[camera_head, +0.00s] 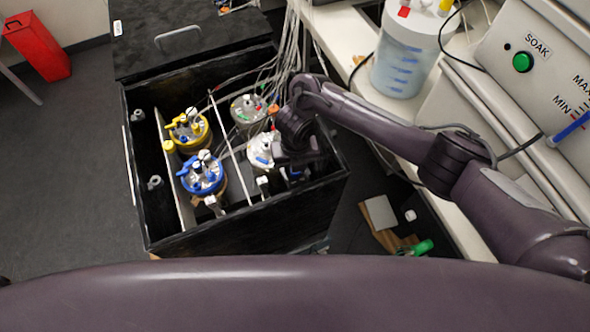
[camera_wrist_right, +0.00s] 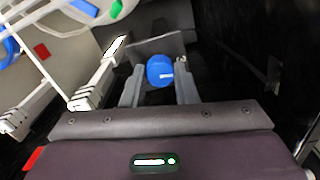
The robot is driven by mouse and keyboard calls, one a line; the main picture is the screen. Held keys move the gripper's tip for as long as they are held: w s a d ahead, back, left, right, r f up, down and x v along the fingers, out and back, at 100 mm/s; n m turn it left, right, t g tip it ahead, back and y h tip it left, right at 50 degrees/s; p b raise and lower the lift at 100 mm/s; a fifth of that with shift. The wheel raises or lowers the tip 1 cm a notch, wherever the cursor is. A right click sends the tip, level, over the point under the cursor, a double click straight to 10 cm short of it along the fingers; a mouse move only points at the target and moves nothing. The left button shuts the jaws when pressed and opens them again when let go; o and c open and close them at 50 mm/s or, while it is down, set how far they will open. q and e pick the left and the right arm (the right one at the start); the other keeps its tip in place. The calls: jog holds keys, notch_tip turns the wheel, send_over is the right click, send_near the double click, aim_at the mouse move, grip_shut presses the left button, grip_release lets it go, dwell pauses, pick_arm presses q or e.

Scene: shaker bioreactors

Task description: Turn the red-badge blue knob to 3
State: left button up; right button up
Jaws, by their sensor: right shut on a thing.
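The blue knob (camera_wrist_right: 160,71) is round with a small white mark on it. It sits between the two grey fingers of my right gripper (camera_wrist_right: 159,88) in the right wrist view, and the fingers are shut on it. In the head view my right gripper (camera_head: 291,168) reaches down inside the right side of the black box and mostly hides the knob. I cannot make out a red badge or a number scale at the knob. My left gripper is not in view.
The open black box (camera_head: 250,232) holds several vessels, including a yellow-topped one (camera_head: 188,130) and a blue-topped one (camera_head: 203,174). Tubes and cables run close to my right arm. A white bench carries a clear container (camera_head: 404,60) and a panel with a green SOAK button (camera_head: 522,62).

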jog(key=shift+n+b, duration=1)
jog(key=shift+n, duration=0.2)
jog(key=o, duration=1)
jog(key=shift+r, duration=0.1)
notch_tip(320, 180, up, 8)
jog(key=p, duration=0.3)
jog(key=shift+f, duration=0.2)
